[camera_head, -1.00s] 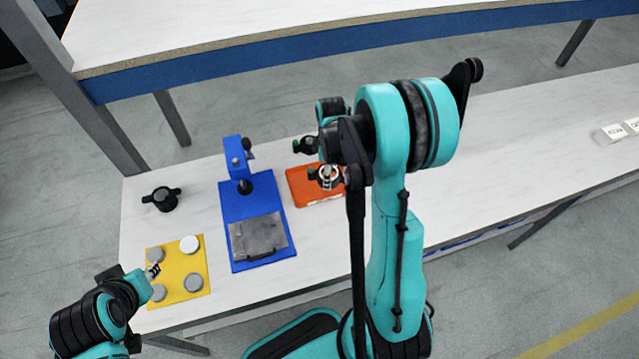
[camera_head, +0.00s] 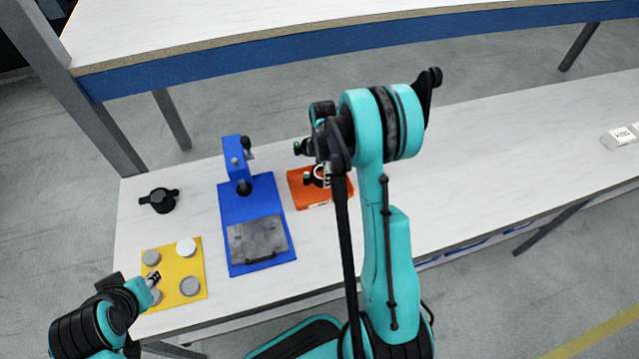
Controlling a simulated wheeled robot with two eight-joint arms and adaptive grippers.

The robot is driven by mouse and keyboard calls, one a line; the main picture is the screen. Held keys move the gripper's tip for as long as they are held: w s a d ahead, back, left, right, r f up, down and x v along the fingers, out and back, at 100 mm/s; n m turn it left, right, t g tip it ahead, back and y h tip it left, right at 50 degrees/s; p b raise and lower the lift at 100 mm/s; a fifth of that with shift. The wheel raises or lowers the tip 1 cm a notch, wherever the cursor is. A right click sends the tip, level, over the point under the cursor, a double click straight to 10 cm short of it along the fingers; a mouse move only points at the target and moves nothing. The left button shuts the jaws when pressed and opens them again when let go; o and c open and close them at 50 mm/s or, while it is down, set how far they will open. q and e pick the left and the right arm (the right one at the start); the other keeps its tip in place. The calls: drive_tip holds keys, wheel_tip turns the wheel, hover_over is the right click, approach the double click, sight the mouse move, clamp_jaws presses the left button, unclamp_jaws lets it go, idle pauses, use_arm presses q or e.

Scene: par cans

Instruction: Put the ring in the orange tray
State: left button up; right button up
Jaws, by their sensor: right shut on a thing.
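The orange tray (camera_head: 312,198) lies flat on the table, partly hidden by my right arm. My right gripper (camera_head: 314,174) is over the tray and shut on the ring (camera_head: 325,170), a small pale ring partly hidden by the gripper's dark fingers. I cannot tell whether the ring touches the tray. My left gripper (camera_head: 153,278) is low at the left, by the front left part of the yellow plate (camera_head: 174,267); its fingers are too small to read.
The yellow plate holds several round grey and white discs. A blue press stand (camera_head: 235,207) with a grey plate stands left of the tray. A black knobbed part (camera_head: 161,200) sits behind the yellow plate. Small white labelled blocks (camera_head: 619,137) lie far right. The table between is clear.

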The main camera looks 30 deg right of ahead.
sight(320, 181)
drive_tip(key=shift+w+a+f, duration=0.35)
drive_tip(key=shift+w+f, duration=0.1)
drive_tip(key=shift+w, duration=0.05)
drive_tip(key=shift+f+b, duration=1)
drive_tip(key=shift+f, duration=0.85)
drive_tip(key=shift+f, duration=0.2)
drive_tip(key=o, duration=1.1)
drive_tip(key=shift+r, duration=0.1)
